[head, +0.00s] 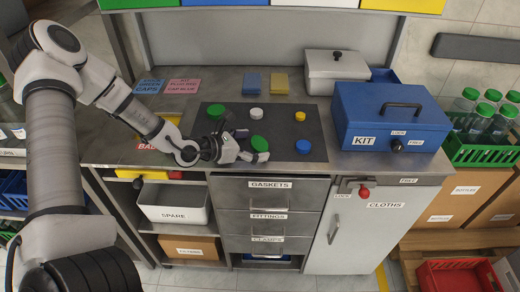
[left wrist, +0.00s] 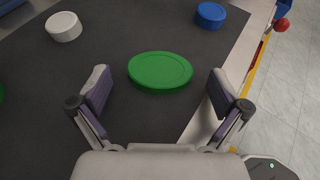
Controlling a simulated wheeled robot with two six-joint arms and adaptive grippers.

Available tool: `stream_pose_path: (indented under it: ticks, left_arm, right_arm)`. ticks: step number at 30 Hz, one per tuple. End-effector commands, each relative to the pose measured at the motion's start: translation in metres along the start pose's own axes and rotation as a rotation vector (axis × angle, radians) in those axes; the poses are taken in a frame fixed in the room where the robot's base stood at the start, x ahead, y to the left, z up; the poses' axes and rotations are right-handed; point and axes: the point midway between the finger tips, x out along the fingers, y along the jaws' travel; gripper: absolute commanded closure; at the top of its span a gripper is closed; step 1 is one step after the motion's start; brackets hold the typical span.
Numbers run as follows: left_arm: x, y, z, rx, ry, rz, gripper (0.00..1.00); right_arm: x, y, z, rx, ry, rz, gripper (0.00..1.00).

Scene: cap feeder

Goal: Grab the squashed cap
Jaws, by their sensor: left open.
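A wide, flat green cap (head: 259,143) lies on the dark mat (head: 276,122) near the front edge of the counter. It looks oval and low in the left wrist view (left wrist: 160,70), but I cannot tell for sure that it is squashed. My left gripper (head: 250,146) is open and empty, low over the mat. In the left wrist view, its fingers (left wrist: 160,90) stand on either side of the green cap, apart from it. My right gripper is not in view.
Other caps on the mat are green (head: 216,110), white (head: 256,113), yellow (head: 300,117) and blue (head: 303,147). A blue KIT box (head: 388,118) stands to the right. A white lidded box (head: 335,70) is behind. Blue (head: 149,86) and pink (head: 183,86) labels lie at back left.

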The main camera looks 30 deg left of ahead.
Motion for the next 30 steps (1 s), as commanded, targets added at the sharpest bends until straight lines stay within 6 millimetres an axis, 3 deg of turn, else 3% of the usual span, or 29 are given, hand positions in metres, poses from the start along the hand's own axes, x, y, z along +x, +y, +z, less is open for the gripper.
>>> stream_pose_path:
  ticks: [4,9,22,30]
  left_arm:
    - [-0.001,0.000,0.001,0.000,0.000,0.000,0.04]
    - [-0.001,0.000,0.001,0.000,0.000,-0.001,0.42]
    - [-0.002,0.000,0.003,0.000,0.001,-0.001,0.44]
    - [-0.012,0.000,0.029,0.000,-0.002,0.001,0.44]
  right_arm:
    - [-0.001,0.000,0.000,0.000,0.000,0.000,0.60]
    - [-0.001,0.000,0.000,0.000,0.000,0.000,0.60]
    - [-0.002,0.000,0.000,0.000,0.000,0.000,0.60]
    - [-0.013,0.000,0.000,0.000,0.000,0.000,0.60]
